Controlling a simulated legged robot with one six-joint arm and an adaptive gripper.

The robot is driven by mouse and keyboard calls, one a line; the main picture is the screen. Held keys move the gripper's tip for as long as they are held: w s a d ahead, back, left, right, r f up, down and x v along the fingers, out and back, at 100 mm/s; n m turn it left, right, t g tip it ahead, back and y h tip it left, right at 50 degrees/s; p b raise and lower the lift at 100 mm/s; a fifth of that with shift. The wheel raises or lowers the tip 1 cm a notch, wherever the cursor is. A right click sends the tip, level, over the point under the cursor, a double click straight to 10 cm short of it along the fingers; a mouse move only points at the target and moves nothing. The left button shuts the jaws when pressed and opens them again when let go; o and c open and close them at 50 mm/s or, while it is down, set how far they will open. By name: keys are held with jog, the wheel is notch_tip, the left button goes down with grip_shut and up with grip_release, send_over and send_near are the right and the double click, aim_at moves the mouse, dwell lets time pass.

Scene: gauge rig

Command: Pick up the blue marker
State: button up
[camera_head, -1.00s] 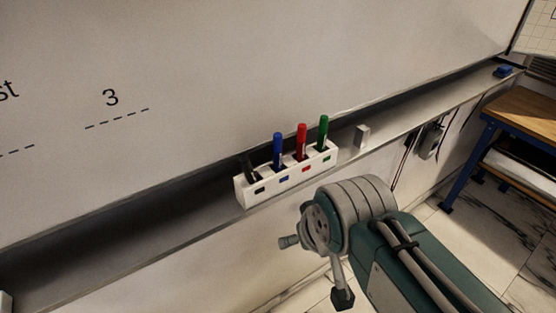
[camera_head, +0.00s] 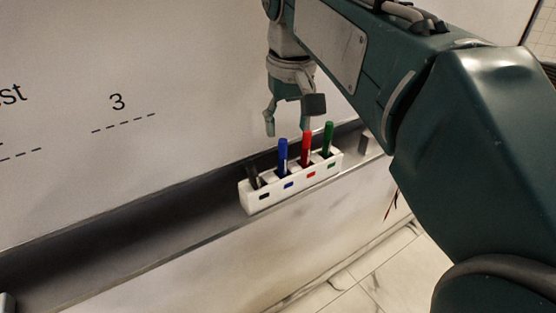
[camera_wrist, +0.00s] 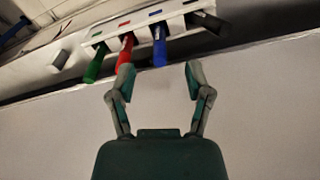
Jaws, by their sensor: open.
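The blue marker (camera_head: 283,157) stands upright in a white holder (camera_head: 262,203), between the black marker (camera_head: 253,176) and the red marker (camera_head: 305,150). It also shows in the wrist view (camera_wrist: 159,47), ahead of my gripper (camera_wrist: 159,78) and between its spread fingers. In the head view my gripper (camera_head: 288,133) is open, pointing down just above the holder, one finger near the blue marker's top left and the other by the red marker. In the wrist view one finger overlaps the red marker's end; I cannot tell whether they touch. Nothing is held.
The green marker (camera_head: 327,138) stands at the holder's right end. The holder sits on a dark whiteboard tray (camera_head: 150,230) under the whiteboard (camera_head: 100,60). A small grey block (camera_wrist: 60,60) lies on the tray beyond the green marker.

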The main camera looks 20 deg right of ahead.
aim_at(282, 154)
jog(key=shift+w+r+g, duration=0.5)
jog(key=shift+w+r, duration=0.5)
jog(key=shift+w, duration=0.25)
notch_tip(282, 154, down, 5)
jog(key=shift+f, duration=0.1)
jog(key=f, duration=0.5)
jog(key=shift+w+f, duration=0.2)
jog(key=shift+f, duration=0.1)
grip_shut()
